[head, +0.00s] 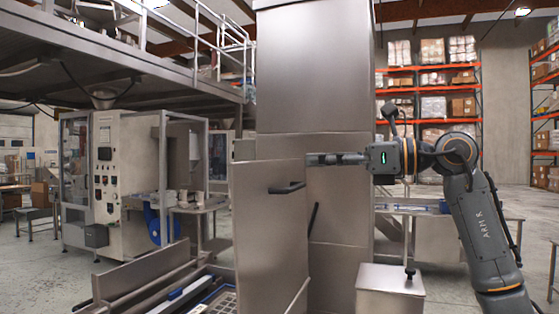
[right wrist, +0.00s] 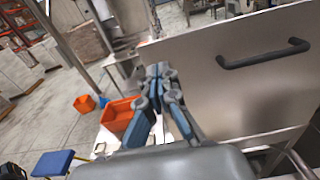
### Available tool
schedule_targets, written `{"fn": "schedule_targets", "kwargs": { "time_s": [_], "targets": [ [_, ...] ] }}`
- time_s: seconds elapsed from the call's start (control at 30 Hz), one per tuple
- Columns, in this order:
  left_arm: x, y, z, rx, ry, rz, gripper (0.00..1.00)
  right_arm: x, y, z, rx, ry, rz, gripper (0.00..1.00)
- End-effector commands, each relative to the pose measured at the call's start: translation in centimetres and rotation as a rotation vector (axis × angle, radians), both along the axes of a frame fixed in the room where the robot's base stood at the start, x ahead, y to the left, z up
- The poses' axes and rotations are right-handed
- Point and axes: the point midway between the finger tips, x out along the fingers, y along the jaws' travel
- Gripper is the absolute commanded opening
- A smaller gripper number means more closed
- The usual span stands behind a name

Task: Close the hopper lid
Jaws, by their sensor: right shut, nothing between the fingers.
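A flat steel panel (head: 262,235) with a black bar handle (head: 287,188) stands upright and open in front of a tall steel column; it looks like the hopper lid. The right wrist view shows the panel (right wrist: 262,95) and its handle (right wrist: 264,53) to the right of my fingers. My right gripper (head: 312,159) reaches in from the right, level with the panel's top right corner. It is shut and empty, with its fingertips also in the right wrist view (right wrist: 157,70). I cannot tell whether the fingers touch the panel. My left gripper is not in view.
The tall steel column (head: 316,80) stands behind the panel. A steel box with a black knob (head: 390,279) is below my right arm. A control cabinet (head: 107,170) stands at the left. Orange bins (right wrist: 118,114) lie on the floor side in the right wrist view.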

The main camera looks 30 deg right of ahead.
Motion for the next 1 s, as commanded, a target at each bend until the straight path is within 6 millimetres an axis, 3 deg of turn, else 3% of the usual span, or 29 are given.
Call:
{"fn": "schedule_targets", "kwargs": {
  "time_s": [0.5, 0.7, 1.0],
  "targets": [
    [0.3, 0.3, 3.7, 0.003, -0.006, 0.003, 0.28, 7.7, 7.0, -0.2, 0.004, 0.004, 0.006, 0.0],
    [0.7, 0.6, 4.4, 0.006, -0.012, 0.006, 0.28, 9.2, 8.3, -0.4, 0.003, 0.001, 0.004, 0.0],
    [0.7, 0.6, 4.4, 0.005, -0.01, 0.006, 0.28, 9.6, 8.6, -0.6, 0.003, 0.001, 0.003, 0.0]
  ]
}}
